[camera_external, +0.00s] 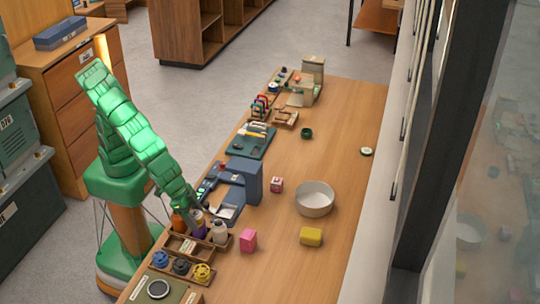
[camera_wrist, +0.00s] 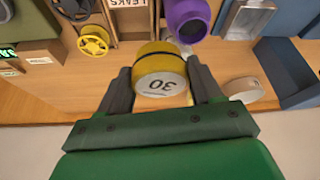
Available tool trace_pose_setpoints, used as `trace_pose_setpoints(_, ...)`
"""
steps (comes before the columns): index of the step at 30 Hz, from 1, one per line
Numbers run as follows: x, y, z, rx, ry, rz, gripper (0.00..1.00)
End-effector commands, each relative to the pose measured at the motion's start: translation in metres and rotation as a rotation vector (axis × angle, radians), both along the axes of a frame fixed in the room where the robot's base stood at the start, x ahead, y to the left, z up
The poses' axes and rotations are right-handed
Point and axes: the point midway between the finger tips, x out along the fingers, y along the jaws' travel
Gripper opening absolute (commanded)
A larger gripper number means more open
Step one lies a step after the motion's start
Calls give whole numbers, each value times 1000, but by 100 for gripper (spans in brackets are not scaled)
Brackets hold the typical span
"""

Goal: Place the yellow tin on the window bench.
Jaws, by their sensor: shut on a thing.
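The yellow tin (camera_wrist: 157,58) shows in the wrist view, with a dark band and a pale end marked 30. My gripper (camera_wrist: 160,78) is shut on it, with one dark finger on each side. In the external view my gripper (camera_external: 191,213) is at the near-left edge of the long wooden bench by the window (camera_external: 345,150). I cannot make out the tin there. I cannot tell whether the tin touches the surface below it.
The bench's far right side is mostly clear.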

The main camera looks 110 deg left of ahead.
Motion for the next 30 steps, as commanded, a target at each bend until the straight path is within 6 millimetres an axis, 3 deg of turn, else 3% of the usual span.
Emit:
trace_pose_setpoints(5, 19, 13, 7, -1, -1, -38, 30)
trace_pose_setpoints(14, 76, 62, 31, -4, -2, -175, 30)
trace_pose_setpoints(23, 128, 132, 59, -3, -4, -308, 30)
trace_pose_setpoints(30, 162, 202, 84, -2, -5, -403, 30)
